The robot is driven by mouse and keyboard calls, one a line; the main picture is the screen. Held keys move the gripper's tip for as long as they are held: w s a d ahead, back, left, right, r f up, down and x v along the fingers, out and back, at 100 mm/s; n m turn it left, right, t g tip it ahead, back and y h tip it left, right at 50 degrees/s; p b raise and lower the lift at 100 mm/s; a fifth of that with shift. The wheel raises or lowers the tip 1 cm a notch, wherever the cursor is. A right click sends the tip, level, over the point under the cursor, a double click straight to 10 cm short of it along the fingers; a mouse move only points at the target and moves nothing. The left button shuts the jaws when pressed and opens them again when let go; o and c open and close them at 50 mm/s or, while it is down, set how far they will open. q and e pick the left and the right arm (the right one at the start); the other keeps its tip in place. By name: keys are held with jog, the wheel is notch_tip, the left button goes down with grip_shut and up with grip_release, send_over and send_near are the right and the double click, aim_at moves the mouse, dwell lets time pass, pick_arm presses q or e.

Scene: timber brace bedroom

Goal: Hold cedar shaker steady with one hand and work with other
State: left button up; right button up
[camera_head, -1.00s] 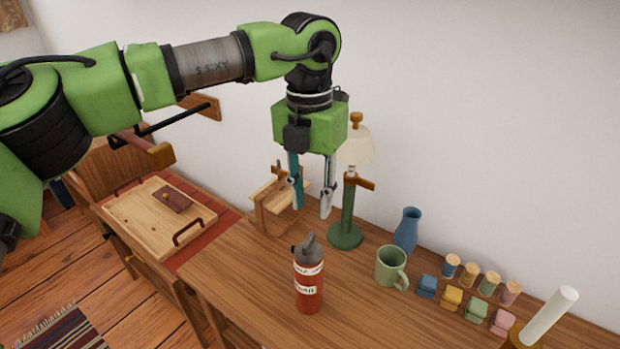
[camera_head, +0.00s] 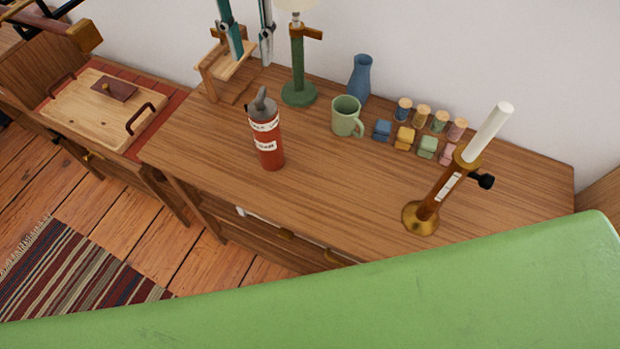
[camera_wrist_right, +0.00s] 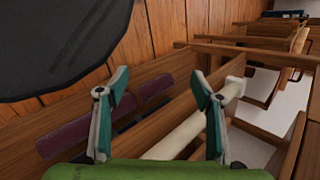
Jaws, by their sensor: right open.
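A red shaker-like bottle (camera_head: 267,142) with a grey spouted lid and white labels stands upright on the wooden table (camera_head: 340,205), left of its middle. I take it for the cedar shaker; its label is too small to read. My left gripper (camera_head: 252,58) shows at the top edge with its fingers apart, behind the bottle and not touching it. My right gripper (camera_wrist_right: 159,88) is open in the right wrist view, with nothing held between its fingers. It points towards wooden rails, and the bottle cannot be made out there.
A green lamp stand (camera_head: 298,70), wooden stand (camera_head: 222,75), green mug (camera_head: 346,117), blue vase (camera_head: 360,78) and several small jars and blocks line the back. A brass candle holder (camera_head: 428,205) stands front right. My green arm link covers the bottom right. The middle of the table is clear.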

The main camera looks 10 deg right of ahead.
jog(key=w+a+r+m+t+y, duration=0.2)
jog(key=a+r+m+y, duration=0.15)
jog(key=r, duration=0.75)
jog(key=w+a+r+m+t+y, duration=0.1)
jog(key=w+a+r+m+y, duration=0.2)
jog(key=r, duration=0.8)
jog(key=w+a+r+m+t+y, duration=0.2)
jog(key=a+r+m, duration=0.3)
jog(key=r, duration=0.6)
jog(key=m+t+h, duration=0.6)
jog(key=m, duration=0.3)
send_near(276, 148)
jog(key=shift+s+d, duration=0.1)
jog(key=shift+s, duration=0.45)
jog(key=shift+w, duration=0.2)
jog(key=x, duration=1.3)
jog(key=shift+w+d, duration=0.1)
jog(key=shift+w, duration=0.1)
